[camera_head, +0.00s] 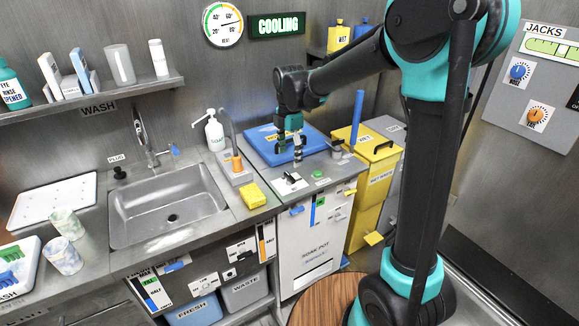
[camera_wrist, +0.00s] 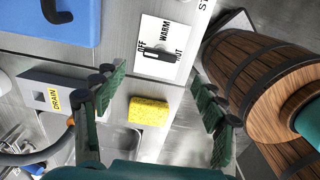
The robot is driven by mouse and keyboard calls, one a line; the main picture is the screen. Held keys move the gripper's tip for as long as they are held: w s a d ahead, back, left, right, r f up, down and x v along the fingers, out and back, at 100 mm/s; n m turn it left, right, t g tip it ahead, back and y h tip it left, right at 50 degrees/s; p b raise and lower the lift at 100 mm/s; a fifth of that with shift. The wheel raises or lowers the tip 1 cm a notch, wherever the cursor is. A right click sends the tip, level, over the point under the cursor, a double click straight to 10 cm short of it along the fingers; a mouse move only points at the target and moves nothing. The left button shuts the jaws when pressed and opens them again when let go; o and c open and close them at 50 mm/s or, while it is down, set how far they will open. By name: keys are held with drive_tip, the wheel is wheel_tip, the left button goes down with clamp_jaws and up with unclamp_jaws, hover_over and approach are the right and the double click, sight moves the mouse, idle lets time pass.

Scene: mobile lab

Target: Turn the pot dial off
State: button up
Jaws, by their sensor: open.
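The pot dial (camera_wrist: 156,54) is a small black knob on a white plate marked OFF, WARM and HOT. It is in the upper middle of the wrist view; which mark it points to is hard to tell. In the head view the dial plate (camera_head: 291,181) lies on the metal counter top of the soak pot cabinet (camera_head: 308,245). My gripper (camera_head: 298,156) hangs pointing down just above and behind the plate. In the wrist view my gripper (camera_wrist: 158,80) has its two dark green fingers wide apart with nothing between them, and the dial shows beyond them.
A yellow sponge (camera_head: 254,195) and a grey drain box (camera_wrist: 55,97) are left of the dial. A blue lid (camera_head: 265,147) lies behind it. A wooden barrel (camera_wrist: 250,65) stands close on the right in the wrist view. The sink (camera_head: 168,203) is further left.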

drive_tip(key=shift+r, duration=2.15)
drive_tip(key=s+d+f+m+t, duration=0.2)
drive_tip(key=s+d+f+m, duration=0.5)
drive_tip(key=d+m, duration=0.5)
drive_tip(key=s+d+f+m+t, duration=0.2)
drive_tip(key=s+d+f+m, duration=0.5)
drive_tip(key=s+d+m, duration=0.5)
drive_tip(key=shift+s+f+m, duration=0.2)
drive_tip(key=shift+m, duration=0.3)
